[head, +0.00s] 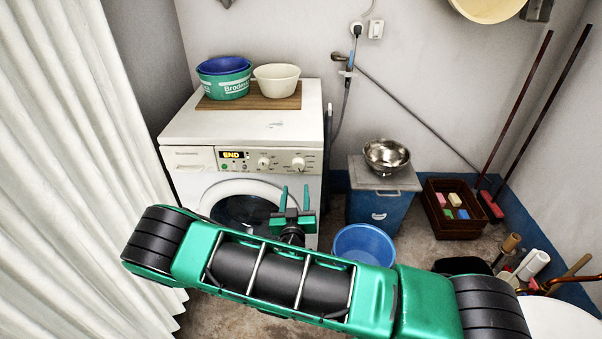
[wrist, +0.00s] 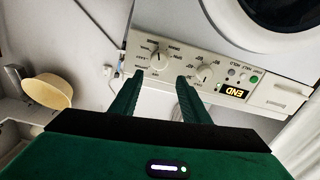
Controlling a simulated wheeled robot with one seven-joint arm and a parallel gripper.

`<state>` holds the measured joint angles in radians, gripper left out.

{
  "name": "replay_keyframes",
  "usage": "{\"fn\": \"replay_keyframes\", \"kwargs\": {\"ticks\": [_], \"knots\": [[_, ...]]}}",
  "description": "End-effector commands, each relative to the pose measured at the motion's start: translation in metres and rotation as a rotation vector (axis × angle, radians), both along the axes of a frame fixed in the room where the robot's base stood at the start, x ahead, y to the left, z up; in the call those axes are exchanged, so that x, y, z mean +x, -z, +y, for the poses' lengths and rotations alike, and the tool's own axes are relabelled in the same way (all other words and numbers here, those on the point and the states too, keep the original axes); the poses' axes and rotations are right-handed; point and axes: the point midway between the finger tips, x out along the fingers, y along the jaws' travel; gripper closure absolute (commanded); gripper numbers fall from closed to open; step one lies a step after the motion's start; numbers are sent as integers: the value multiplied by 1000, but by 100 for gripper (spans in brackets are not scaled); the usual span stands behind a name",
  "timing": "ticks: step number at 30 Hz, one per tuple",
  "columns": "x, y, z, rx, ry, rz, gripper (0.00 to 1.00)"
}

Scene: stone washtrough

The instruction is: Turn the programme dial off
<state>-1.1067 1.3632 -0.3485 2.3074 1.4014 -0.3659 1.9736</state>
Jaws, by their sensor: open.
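The white washing machine (head: 190,181) stands against the back wall. Its panel carries two round white dials with printed marks: an outer dial (head: 298,163) at the right end and an inner dial (head: 263,163) beside the display (head: 232,154), which reads END. My gripper (head: 294,192) is open and empty in front of the machine, below the outer dial in the head view. In the wrist view the panel is upside down. There the outer dial (wrist: 159,57) lies just beyond the gap between my fingers (wrist: 160,77), apparently apart from them; the inner dial (wrist: 204,73) is beside the right finger.
Basins (head: 224,84) and a cream bowl (head: 276,80) stand on a wooden board on the machine. A hose (head: 346,100) hangs at its right. A blue bin (head: 373,207) with a steel bowl (head: 387,154) stands farther right. A white curtain (head: 75,150) hangs close at left.

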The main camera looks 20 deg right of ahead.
Motion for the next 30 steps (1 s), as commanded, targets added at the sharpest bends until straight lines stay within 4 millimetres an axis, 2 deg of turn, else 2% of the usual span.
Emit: {"fn": "replay_keyframes", "kwargs": {"ticks": [8,21,30], "knots": [[8,0,-6,1,6,-1,46],[76,-1,-31,2,9,-3,46],[101,-1,-38,0,7,-1,46]]}}
